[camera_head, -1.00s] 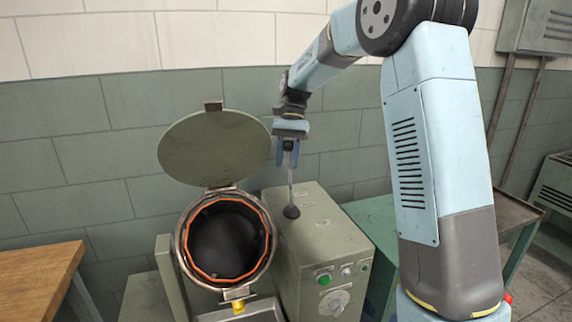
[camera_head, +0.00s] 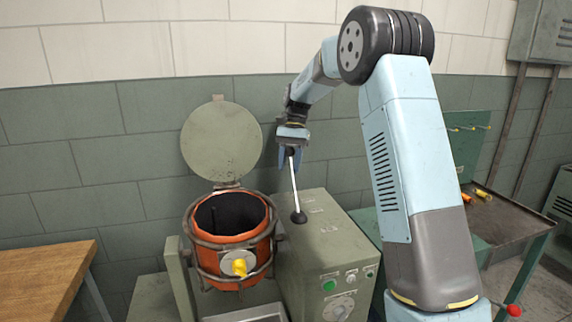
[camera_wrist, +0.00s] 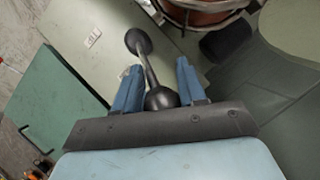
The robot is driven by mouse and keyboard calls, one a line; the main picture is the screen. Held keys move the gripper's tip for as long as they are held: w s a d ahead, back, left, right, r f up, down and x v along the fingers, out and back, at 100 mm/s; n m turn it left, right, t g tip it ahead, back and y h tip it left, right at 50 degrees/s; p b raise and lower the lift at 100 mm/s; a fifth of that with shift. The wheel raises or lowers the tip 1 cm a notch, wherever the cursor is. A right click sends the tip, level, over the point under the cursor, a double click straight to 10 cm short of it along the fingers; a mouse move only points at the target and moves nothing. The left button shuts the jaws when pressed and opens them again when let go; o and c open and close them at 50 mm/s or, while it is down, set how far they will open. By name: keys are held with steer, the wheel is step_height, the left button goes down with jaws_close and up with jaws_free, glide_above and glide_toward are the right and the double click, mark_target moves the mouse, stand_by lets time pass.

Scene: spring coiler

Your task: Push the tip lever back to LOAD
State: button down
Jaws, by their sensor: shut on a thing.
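The tip lever (camera_head: 294,181) is a thin metal rod rising from a black base boot on top of the grey-green machine cabinet (camera_head: 325,240). Its upper end has a black ball knob, which shows in the wrist view (camera_wrist: 161,98). My gripper (camera_head: 291,158) is at the lever's top, its blue fingers shut around the knob. The orange drum (camera_head: 262,254) stands upright left of the cabinet, mouth upward, with a yellow fitting (camera_head: 240,266) on its front. Its round lid (camera_head: 221,143) stands open behind it. LOAD markings are too small to read.
A wooden table (camera_head: 45,275) is at the left. A dark tray bench (camera_head: 500,220) with several yellow and orange items stands at the right. The cabinet front has a green button (camera_head: 329,285) and a dial (camera_head: 339,308). The tiled wall is close behind.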

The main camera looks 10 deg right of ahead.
steer(key=shift+w, duration=0.1)
steer(key=c, duration=0.8)
jaws_free()
steer(key=v, duration=1.3)
steer(key=shift+r, duration=0.3)
steer(key=shift+d, duration=0.15)
